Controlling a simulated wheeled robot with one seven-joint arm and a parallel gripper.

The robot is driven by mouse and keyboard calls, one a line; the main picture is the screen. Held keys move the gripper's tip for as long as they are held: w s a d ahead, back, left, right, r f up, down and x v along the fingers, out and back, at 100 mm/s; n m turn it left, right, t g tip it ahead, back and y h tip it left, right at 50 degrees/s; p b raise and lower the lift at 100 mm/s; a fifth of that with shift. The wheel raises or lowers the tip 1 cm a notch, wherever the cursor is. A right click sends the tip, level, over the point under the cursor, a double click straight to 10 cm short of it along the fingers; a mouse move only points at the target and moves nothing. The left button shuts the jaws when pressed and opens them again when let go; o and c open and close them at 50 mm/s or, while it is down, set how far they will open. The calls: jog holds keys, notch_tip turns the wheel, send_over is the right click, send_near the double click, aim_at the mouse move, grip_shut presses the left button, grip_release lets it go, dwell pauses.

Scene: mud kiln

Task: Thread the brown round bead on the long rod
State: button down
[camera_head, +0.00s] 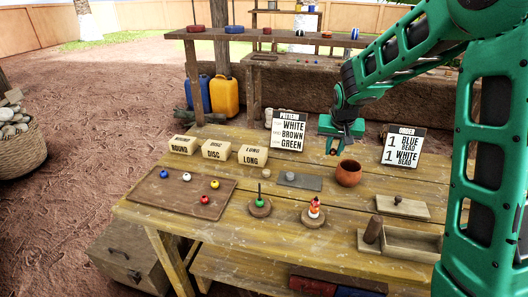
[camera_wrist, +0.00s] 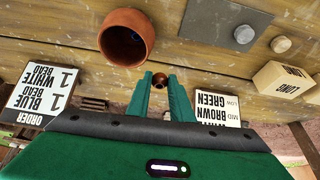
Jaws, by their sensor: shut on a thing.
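My gripper (camera_head: 334,148) is shut on the brown round bead (camera_wrist: 160,79); in the wrist view the bead sits between the two green fingertips. In the head view they hang over the back of the table, between the two cards. A tall thin rod (camera_head: 260,188) stands on a round wooden base at the front middle, with a green bead (camera_head: 260,202) low on it; its upper part is bare. A second round base (camera_head: 313,221) to its right carries a stack of white, red and orange pieces, whose rod is mostly hidden. My gripper is well behind both.
A clay pot (camera_head: 348,174) stands between my gripper and the front right. A grey slab (camera_head: 298,182), a bead tray (camera_head: 180,199), labelled blocks (camera_head: 215,149), a pattern card (camera_head: 289,131), an order card (camera_head: 402,147) and a wooden box (camera_head: 412,243) occupy the table.

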jog(key=s+a+r+n+y, duration=0.2)
jog(key=s+a+r+n, duration=0.1)
jog(key=a, duration=0.5)
jog(key=s+a+r+n+g+y, duration=0.1)
jog(key=s+a+r+n, duration=0.2)
jog(key=s+a+n, duration=0.3)
jog(key=s+a+r+n+g+y, duration=0.1)
jog(key=s+a+n, duration=0.4)
jog(key=a, duration=0.6)
notch_tip(320, 180, up, 3)
jog(key=shift+f+n+y, duration=0.1)
jog(key=shift+n+y, duration=0.6)
jog(key=shift+y, duration=0.1)
jog(key=shift+s, duration=0.1)
jog(key=shift+s+f, duration=0.15)
jog(key=shift+f, duration=2.65)
jog(key=shift+f, duration=1.45)
